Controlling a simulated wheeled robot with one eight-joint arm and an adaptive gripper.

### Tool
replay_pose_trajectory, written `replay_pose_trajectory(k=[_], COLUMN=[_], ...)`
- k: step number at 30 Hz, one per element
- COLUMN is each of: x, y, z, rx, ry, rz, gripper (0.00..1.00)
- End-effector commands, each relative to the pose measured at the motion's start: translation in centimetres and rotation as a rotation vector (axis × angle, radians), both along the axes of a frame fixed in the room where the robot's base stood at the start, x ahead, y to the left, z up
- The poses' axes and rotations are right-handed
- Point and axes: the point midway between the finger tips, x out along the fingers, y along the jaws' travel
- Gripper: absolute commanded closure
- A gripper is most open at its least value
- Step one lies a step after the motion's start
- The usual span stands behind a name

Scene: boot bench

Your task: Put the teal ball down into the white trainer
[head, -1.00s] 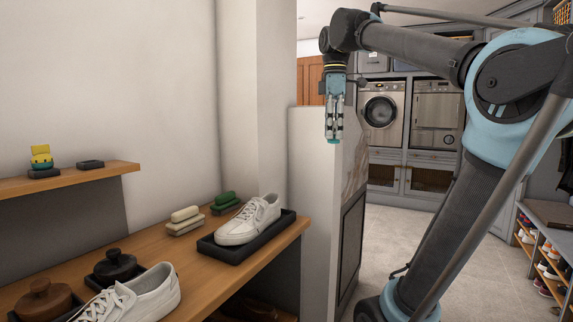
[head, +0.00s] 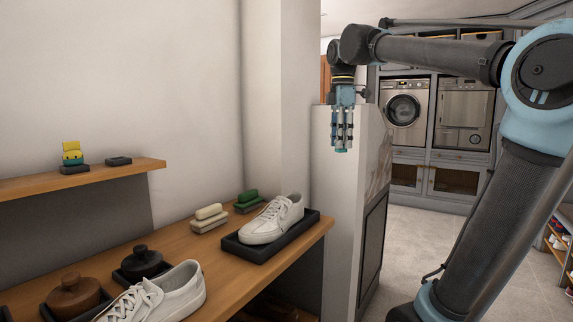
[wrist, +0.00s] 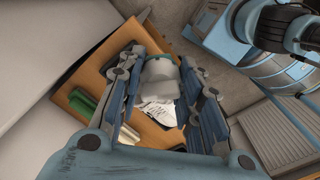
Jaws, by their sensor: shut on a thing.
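My gripper (head: 342,145) hangs pointing down at the end of my raised arm, right of the bench and higher than it. Another white trainer (head: 165,297) stands nearer, at the front left.
The wooden bench (head: 215,265) also holds a black lidded pot (head: 142,263), a brown one (head: 74,293), and a cream (head: 210,217) and a green brush (head: 247,200). A shelf (head: 120,177) bears a yellow-and-teal thing (head: 72,155). A pale partition (head: 335,210) stands right of the bench.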

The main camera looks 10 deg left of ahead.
Motion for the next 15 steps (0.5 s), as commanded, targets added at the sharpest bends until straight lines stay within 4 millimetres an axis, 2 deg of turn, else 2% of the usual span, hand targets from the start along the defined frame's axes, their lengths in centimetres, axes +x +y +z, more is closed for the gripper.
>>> replay_pose_trajectory(k=[1,3,9,12,15], x=[0.2,0.4,0.0,-0.4,-0.9], y=[1.9,4.4,10.8,13.2,14.8], z=[-0.8,-1.9,-4.9,-6.1,-7.0], rx=[0.0,-0.001,-0.003,-0.003,-0.004], ry=[0.001,0.002,0.004,0.005,0.005], rz=[0.061,0.145,0.364,0.447,0.503], gripper=[0.85,0.85,0.85,0.85,0.85])
